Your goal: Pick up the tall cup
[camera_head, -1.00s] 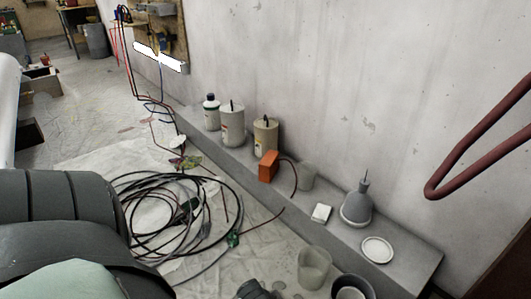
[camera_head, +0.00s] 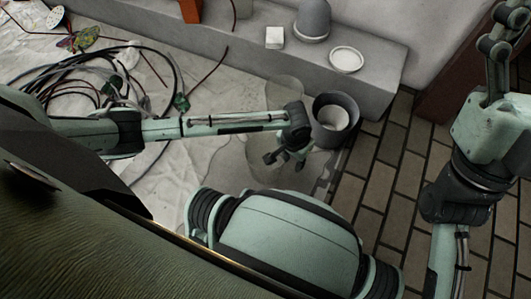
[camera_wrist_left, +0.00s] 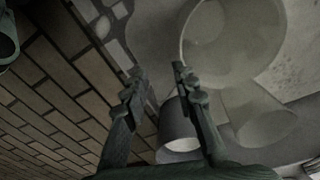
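Two clear, translucent cups stand on the floor. One cup (camera_head: 284,90) is by the ledge behind my left gripper; the other (camera_head: 256,170) is nearer, partly hidden by the gripper. I cannot tell for sure which is the tall cup. My left gripper (camera_head: 285,160) is open and empty, by the nearer cup's rim. In the left wrist view, its spread fingers (camera_wrist_left: 158,82) have a large cup (camera_wrist_left: 232,45) to their right and a second clear cup (camera_wrist_left: 258,115) beyond. My right gripper (camera_head: 500,48) points up at the right; its fingertips are cut off.
A dark grey pot (camera_head: 318,125) with something white inside stands right of the left gripper; it also shows in the wrist view (camera_wrist_left: 177,122). The grey ledge (camera_head: 250,50) holds a white dish (camera_head: 346,60) and a grey bottle (camera_head: 312,22). Coiled cables (camera_head: 120,70) lie left.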

